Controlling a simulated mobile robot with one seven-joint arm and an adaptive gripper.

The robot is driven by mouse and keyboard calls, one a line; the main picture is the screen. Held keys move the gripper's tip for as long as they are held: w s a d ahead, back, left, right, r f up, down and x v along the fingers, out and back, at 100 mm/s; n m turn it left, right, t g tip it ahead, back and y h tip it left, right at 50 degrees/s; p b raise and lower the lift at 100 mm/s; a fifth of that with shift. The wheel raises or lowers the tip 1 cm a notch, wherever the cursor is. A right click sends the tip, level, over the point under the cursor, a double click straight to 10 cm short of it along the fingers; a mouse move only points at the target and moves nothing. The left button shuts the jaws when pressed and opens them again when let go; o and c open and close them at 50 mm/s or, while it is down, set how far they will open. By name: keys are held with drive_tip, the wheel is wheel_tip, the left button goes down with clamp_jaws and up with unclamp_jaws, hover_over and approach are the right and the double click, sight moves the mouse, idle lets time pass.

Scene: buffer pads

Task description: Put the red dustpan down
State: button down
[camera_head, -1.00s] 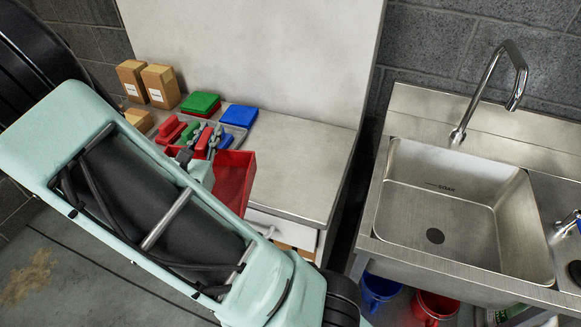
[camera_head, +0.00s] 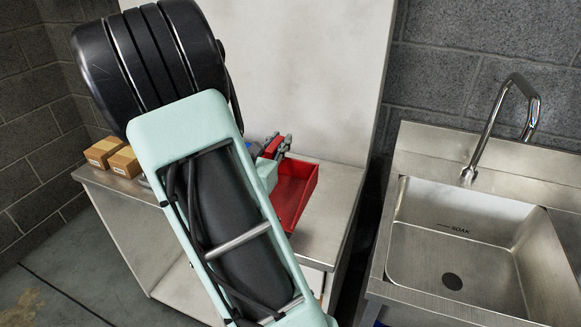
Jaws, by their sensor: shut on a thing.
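The red dustpan (camera_head: 296,193) is at the right part of the metal counter, just right of my arm. Its open tray faces up and toward the front. My gripper (camera_head: 279,148) is shut on the dustpan's red handle (camera_head: 268,147) at the tray's back left. My arm's pale green link hides part of the gripper and the dustpan's left side. I cannot tell whether the tray touches the counter top.
The metal counter (camera_head: 332,200) has bare room right of the dustpan. Cardboard boxes (camera_head: 104,150) stand at its left end. A white panel (camera_head: 310,70) rises behind. A steel sink (camera_head: 455,245) with a tall tap (camera_head: 500,118) stands to the right, across a gap.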

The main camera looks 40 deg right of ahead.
drive_tip(key=shift+w+d+f+b, duration=0.3)
drive_tip(key=shift+d+f, duration=0.55)
drive_tip(key=shift+f, duration=0.7)
drive_tip(key=shift+w+d+f+b, duration=0.15)
drive_tip(key=shift+w+d+f, duration=0.2)
drive_tip(key=shift+d+f, duration=0.85)
drive_tip(key=shift+w+d+f+b, duration=0.3)
drive_tip(key=shift+d+f, duration=0.25)
drive_tip(key=shift+f, duration=1.4)
drive_tip(key=c, duration=1.8)
unclamp_jaws()
